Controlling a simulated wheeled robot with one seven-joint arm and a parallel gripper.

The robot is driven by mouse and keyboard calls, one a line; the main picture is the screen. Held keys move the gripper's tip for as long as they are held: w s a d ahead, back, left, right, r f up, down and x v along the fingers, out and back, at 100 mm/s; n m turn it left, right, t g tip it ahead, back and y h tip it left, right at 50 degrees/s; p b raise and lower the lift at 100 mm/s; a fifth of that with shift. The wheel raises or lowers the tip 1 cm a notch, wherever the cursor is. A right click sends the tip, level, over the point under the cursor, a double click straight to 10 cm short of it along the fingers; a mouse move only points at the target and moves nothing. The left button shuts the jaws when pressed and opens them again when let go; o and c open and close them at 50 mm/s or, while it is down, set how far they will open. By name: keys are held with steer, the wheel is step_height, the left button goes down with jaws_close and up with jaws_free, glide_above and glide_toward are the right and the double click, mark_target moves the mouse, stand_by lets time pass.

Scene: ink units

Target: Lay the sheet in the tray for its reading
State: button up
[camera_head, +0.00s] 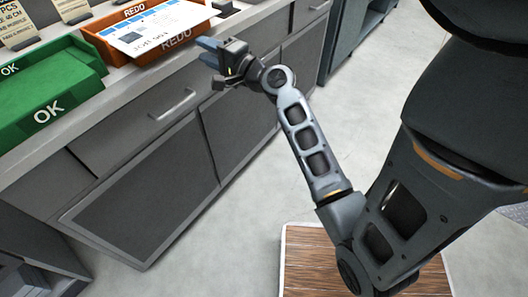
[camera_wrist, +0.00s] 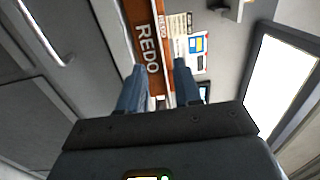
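The white sheet (camera_head: 150,32) with blue print lies across the top of the orange REDO tray (camera_head: 172,47), partly covering it. Its right end reaches past the tray's right side. In the wrist view the tray's REDO wall (camera_wrist: 147,58) shows ahead, beyond and between my fingers. A green OK tray (camera_head: 50,112) stands to the left on the counter. My gripper (camera_head: 208,54) is just off the counter's front edge, near the orange tray's right end and apart from the sheet. The wrist view shows the fingers (camera_wrist: 160,82) apart, with no sheet clearly held between them.
Printed placards (camera_head: 16,24) stand behind the trays. A small dark object (camera_head: 224,9) lies on the counter right of the orange tray. Grey cabinet fronts with handles (camera_head: 174,104) lie below the counter.

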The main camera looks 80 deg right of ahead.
steer(key=s+a+f+n+g+y, duration=0.15)
steer(key=a+f+n, duration=0.35)
steer(key=a, duration=0.6)
steer(key=s+a+f+n+g+y, duration=0.1)
steer(key=s+a+f+n+y, duration=0.25)
steer(key=a, duration=0.75)
steer(key=s+a+r+n+y, duration=0.2)
steer(key=s+a+n, duration=0.4)
steer(key=a+n, duration=0.1)
steer(key=s+a+r+n+t+y, duration=0.1)
steer(key=s+a+r+n+y, duration=0.1)
steer(key=s+a+n, duration=0.5)
steer(key=shift+a+r+n+y, duration=0.3)
steer(key=shift+a+r+n, duration=0.15)
steer(key=shift+n, duration=0.4)
